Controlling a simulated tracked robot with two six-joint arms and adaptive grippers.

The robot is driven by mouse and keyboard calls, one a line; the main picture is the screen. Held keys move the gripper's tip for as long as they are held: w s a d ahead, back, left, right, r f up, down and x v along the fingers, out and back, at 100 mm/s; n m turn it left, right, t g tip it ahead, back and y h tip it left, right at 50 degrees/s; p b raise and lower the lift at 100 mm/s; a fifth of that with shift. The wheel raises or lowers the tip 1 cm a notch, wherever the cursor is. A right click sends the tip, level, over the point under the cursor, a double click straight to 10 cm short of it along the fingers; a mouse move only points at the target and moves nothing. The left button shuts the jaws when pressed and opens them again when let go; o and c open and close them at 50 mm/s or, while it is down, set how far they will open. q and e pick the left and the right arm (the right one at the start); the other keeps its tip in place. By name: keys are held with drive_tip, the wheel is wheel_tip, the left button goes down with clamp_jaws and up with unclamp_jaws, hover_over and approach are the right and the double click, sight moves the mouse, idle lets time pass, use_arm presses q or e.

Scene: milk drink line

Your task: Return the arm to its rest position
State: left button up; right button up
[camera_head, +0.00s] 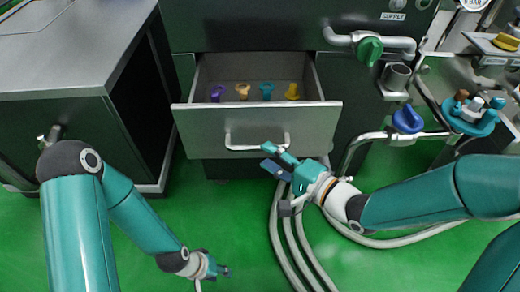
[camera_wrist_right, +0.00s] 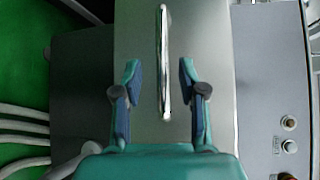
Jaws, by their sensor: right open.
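My right gripper (camera_head: 270,157) is open and empty in front of the pulled-out drawer (camera_head: 190,122). In the right wrist view its two fingers (camera_wrist_right: 159,72) are spread, with the drawer's silver handle (camera_wrist_right: 165,60) in line between them. The handle also shows in the head view (camera_head: 257,147), just beyond the fingertips. The fingers do not grip it, and the exact gap is hard to judge. My left gripper (camera_head: 222,270) hangs low over the green floor at the bottom. Its fingers are too small and dark to read.
The open drawer holds a purple (camera_head: 217,93), a tan (camera_head: 242,91), a teal (camera_head: 266,91) and a yellow piece (camera_head: 292,92). Pipes with a green valve (camera_head: 370,50) and blue valve (camera_head: 407,119) stand right. Hoses (camera_head: 290,235) cross the floor. A metal-topped cabinet (camera_head: 75,50) stands left.

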drive_tip(key=shift+v, duration=1.15)
drive_tip(key=shift+f, duration=0.1)
drive_tip(key=s+d+f+m+g+h, duration=0.1)
drive_tip(key=d+f+g+h, duration=0.15)
drive_tip(key=f, duration=0.85)
drive_tip(key=s+d+f+m+g+h, duration=0.1)
drive_tip(key=s+d+f+m+h, duration=0.15)
drive_tip(key=f, duration=0.95)
drive_tip(key=s+d+f+n+g+h, duration=0.35)
drive_tip(key=s+f+n+g, duration=0.35)
drive_tip(key=s+f+n, duration=0.45)
wheel_tip(320, 180, up, 33)
drive_tip(key=p, duration=3.1)
drive_tip(key=shift+s+f, duration=0.2)
